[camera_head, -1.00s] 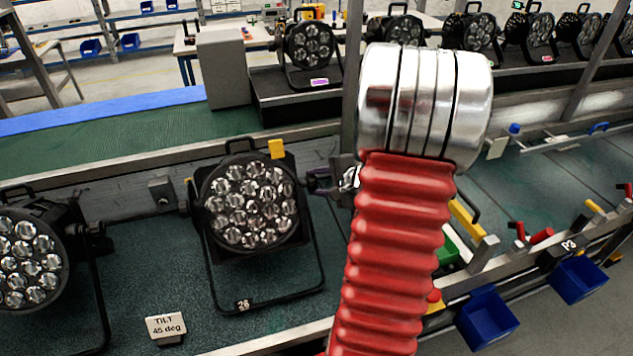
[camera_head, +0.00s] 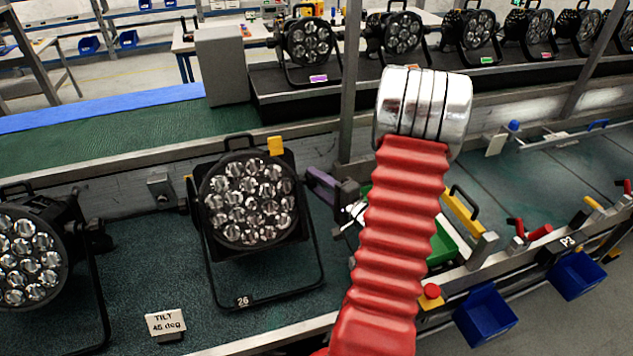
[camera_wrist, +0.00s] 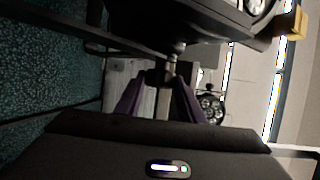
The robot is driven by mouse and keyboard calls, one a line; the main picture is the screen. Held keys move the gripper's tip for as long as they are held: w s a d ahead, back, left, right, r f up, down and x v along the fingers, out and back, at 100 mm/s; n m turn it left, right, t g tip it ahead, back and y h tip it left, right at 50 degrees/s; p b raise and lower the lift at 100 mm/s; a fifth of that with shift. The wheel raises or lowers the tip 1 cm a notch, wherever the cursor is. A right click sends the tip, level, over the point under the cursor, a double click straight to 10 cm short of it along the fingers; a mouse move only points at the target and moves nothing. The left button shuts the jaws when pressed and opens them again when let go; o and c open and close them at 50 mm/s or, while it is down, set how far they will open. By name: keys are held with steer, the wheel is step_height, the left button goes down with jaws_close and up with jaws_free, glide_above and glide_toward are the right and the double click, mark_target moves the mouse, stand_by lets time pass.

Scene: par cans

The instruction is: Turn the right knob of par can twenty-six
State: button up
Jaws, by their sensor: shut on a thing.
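Par can twenty-six (camera_head: 249,203) is a black lamp with many round lenses. It stands in its floor bracket on the green bench, with the label 26 (camera_head: 242,302) at the front. In the head view, my gripper (camera_head: 318,184), with purple fingers, is at the lamp's right side. In the wrist view, my gripper (camera_wrist: 163,78) is shut on the right knob (camera_wrist: 167,73), a small dark part between the fingertips by the bracket arm. The knob is hidden by the fingers in the head view.
A second par can (camera_head: 28,255) stands at the left. A sign (camera_head: 165,323) reads TILT 45 deg. More par cans (camera_head: 308,45) line the back shelf.

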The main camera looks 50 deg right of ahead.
steer(key=shift+a+f+t, duration=0.1)
steer(key=shift+f+t, duration=0.25)
steer(key=shift+t, duration=0.25)
steer(key=shift+n, duration=0.3)
steer(key=o, duration=1)
steer(key=shift+r, duration=0.15)
steer(key=shift+o, duration=0.2)
steer(key=shift+s, duration=0.1)
steer(key=s+a, duration=0.1)
steer(key=s, duration=1.2)
steer(key=shift+s+a+f, duration=0.2)
steer(key=shift+s+f, duration=0.05)
steer(key=shift+f, duration=0.15)
